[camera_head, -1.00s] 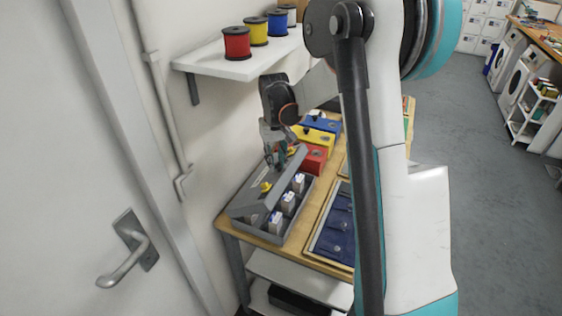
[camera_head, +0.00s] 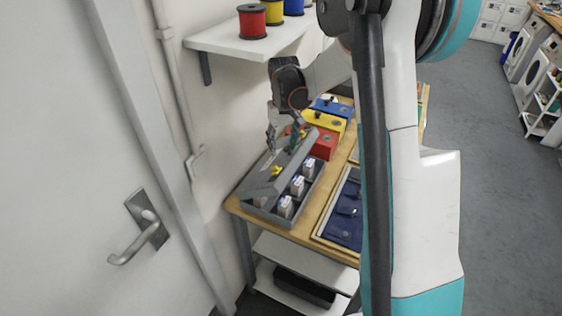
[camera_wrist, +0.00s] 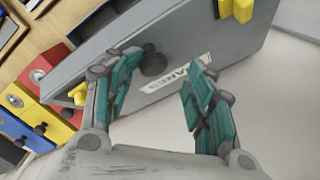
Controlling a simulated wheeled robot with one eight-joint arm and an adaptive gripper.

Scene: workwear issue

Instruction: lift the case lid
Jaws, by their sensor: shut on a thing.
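The case lid (camera_head: 292,163) is a grey panel with yellow latches, standing tilted up over the grey case (camera_head: 268,216) on the bench. White packs (camera_head: 297,185) show in the open case under it. In the wrist view the lid (camera_wrist: 200,42) spans the top, with a yellow latch (camera_wrist: 237,9), a dark knob (camera_wrist: 152,65) and a partly hidden white label. My gripper (camera_head: 284,143) is at the lid's upper part, shut on it. Its teal fingers (camera_wrist: 172,80) stand on either side of the knob in the wrist view; the exact contact is hidden.
Red (camera_head: 325,144), yellow (camera_head: 325,123) and blue boxes stand behind the case on the wooden bench (camera_head: 232,204). A tray of dark blue clothing (camera_head: 346,215) lies to the right. A wall shelf (camera_head: 235,42) with spools hangs above. A door (camera_head: 90,200) is at left.

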